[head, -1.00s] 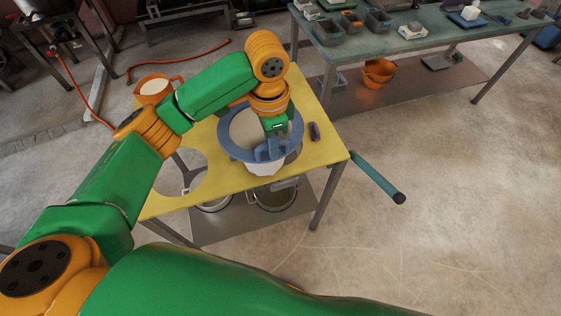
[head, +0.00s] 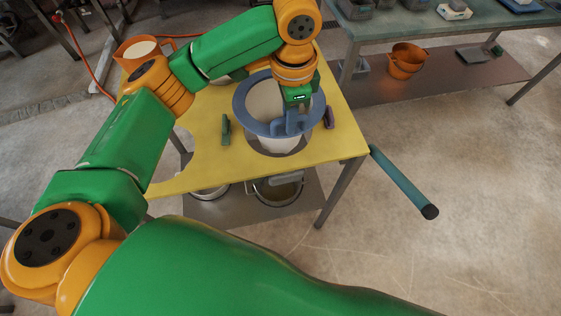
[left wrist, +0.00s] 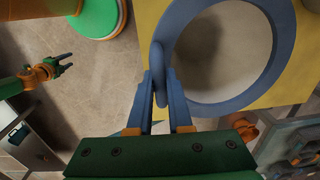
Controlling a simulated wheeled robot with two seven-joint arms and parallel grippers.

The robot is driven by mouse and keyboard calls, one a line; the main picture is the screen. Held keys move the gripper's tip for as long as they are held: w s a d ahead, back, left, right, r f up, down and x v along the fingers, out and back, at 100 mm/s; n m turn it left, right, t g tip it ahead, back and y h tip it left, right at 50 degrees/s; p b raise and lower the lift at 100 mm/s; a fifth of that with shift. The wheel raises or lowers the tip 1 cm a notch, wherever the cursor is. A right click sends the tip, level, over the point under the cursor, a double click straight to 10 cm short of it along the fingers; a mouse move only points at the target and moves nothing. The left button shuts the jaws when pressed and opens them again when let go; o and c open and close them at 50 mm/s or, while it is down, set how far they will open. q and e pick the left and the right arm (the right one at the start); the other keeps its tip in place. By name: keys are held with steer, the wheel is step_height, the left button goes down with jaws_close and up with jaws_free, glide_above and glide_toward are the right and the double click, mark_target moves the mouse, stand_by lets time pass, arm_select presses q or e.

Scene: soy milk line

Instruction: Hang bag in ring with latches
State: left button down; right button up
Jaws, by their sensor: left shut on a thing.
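A blue ring (head: 240,116) with a pale bag (head: 262,100) hanging in it is over the round hole in the yellow table (head: 205,165). The bag's lower part shows at the hole; I cannot tell whether the ring touches the tabletop. My left gripper (head: 291,122) is shut on the ring's near side; in the left wrist view its fingers (left wrist: 160,92) pinch the ring's blue handle. A green latch (head: 226,130) stands left of the ring and a purple latch (head: 329,117) right of it. My right gripper (left wrist: 66,63) shows open and empty in the left wrist view, away from the ring.
An orange jug (head: 140,48) stands at the table's back left. A second round cutout lies at its left. Metal pots (head: 280,190) sit on the shelf below. A teal bar (head: 400,180) juts out at right. A green bench (head: 400,25) stands behind. The floor at right is clear.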

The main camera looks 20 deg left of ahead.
arm_select(q)
steer(key=f, duration=0.6)
steer(key=f+p, duration=0.1)
steer(key=f, duration=0.2)
steer(key=shift+s+f, duration=0.3)
steer(key=c, duration=0.8)
jaws_free()
steer(key=shift+c, duration=0.2)
step_height(320, 180, up, 12)
steer(key=shift+s+d, duration=0.15)
steer(key=shift+s, duration=0.15)
